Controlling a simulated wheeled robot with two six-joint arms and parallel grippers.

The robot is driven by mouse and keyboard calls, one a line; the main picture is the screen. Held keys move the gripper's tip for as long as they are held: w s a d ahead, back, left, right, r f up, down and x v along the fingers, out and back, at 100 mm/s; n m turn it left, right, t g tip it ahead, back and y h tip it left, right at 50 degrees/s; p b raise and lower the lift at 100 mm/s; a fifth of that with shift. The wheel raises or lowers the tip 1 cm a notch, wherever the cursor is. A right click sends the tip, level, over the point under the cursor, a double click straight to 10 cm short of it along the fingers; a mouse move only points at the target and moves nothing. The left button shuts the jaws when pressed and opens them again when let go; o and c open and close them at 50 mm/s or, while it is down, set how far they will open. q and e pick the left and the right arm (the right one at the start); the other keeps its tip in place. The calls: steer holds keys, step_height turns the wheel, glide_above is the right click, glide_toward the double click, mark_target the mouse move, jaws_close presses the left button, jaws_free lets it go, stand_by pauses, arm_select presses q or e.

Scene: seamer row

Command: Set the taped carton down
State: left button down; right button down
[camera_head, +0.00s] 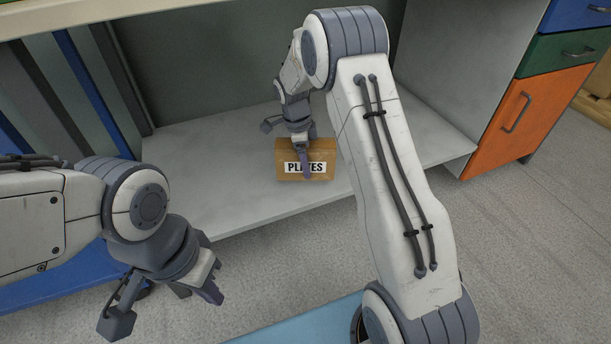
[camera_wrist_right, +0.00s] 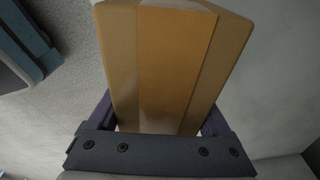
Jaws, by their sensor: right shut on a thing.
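The taped carton (camera_head: 318,172) is a small brown box with a white label reading "PLATES". In the head view it is at the shelf (camera_head: 215,205), near its front edge; I cannot tell whether its base touches the surface. My right gripper (camera_head: 303,150) reaches over it from above and is shut on it. In the right wrist view the carton (camera_wrist_right: 222,50) fills the middle, with a wide orange-brown tape strip along it, between the two fingers of my right gripper (camera_wrist_right: 160,125). My left gripper (camera_head: 165,308) hangs at the lower left, away from the carton, its fingers spread and empty.
The shelf is a pale bay with a dark back wall (camera_head: 220,60) and a grey side panel (camera_head: 440,80). Blue, green and orange drawer fronts (camera_head: 525,115) stand at the right. Bare shelf lies left of the carton. Grey floor (camera_head: 530,240) is in front.

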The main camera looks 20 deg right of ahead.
steer(key=shift+w+f, duration=0.35)
steer(key=shift+w, duration=0.35)
step_height(320, 180, down, 4)
steer(key=b, duration=0.3)
steer(key=shift+f, duration=0.1)
jaws_free()
